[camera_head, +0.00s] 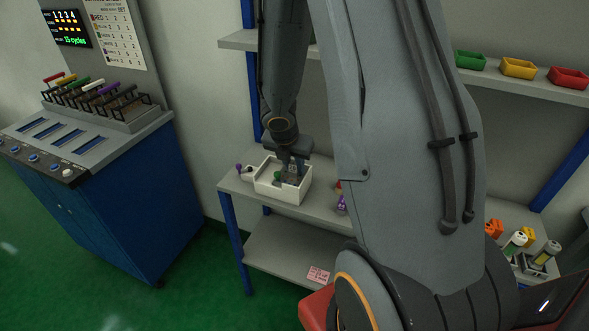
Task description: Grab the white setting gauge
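My gripper (292,172) reaches down into a white open box (285,194) on the grey shelf. A small green thing (278,176) shows in the box beside my gripper. The fingers are small and dark here, and I cannot tell whether they are open or shut or hold anything. I cannot pick out a white setting gauge for certain; it may be hidden by the box walls, my gripper or my arm.
A small purple-topped thing (239,168) stands left of the box. A purple and white thing (342,204) stands right of it, partly behind my arm. A blue cabinet (137,205) with levers is at left. Coloured bins (518,68) sit above.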

